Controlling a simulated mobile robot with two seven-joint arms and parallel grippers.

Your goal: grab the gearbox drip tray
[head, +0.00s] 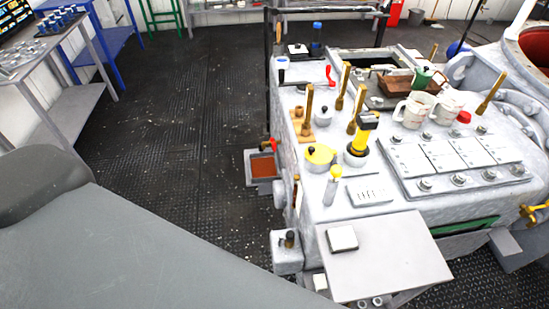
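A small grey tray (250,182) with reddish-brown content hangs low on the left side of the grey machine; it looks like the gearbox drip tray. A red-handled valve or tap sits just above its right edge. The tray's right side meets the machine's wall, and I cannot tell how it is held there. Neither of my grippers shows in the head view.
The grey machine (410,195) fills the right, its top crowded with levers, mugs (412,110) and a yellow-lidded pot (319,157). A grey plate (385,262) juts from its front. Dark riveted deck (180,130) lies clear left of the tray. A workbench (75,45) stands far left.

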